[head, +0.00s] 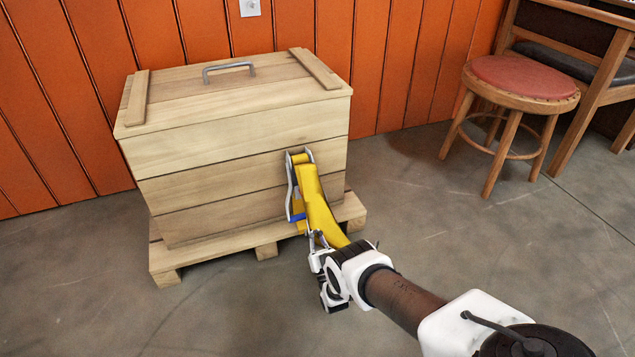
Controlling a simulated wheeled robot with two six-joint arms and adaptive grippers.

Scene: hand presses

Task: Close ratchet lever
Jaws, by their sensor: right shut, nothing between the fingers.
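The ratchet (298,184) sits on the front face of a wooden crate (230,145), near its right side. It has a grey metal frame, a blue part at its lower end and a yellow strap (318,205) hanging down to the right. The lever's exact angle is hard to tell. My right gripper (314,240) is just below the ratchet, close to the strap's lower part. Its fingers are shut and empty. I cannot tell whether they touch the strap or ratchet. My left gripper is not in view.
The crate stands on a wooden pallet (210,257) against an orange plank wall (390,60). A round stool (520,80) with a red seat and a wooden chair (590,75) stand at the right. The concrete floor (450,240) between is clear.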

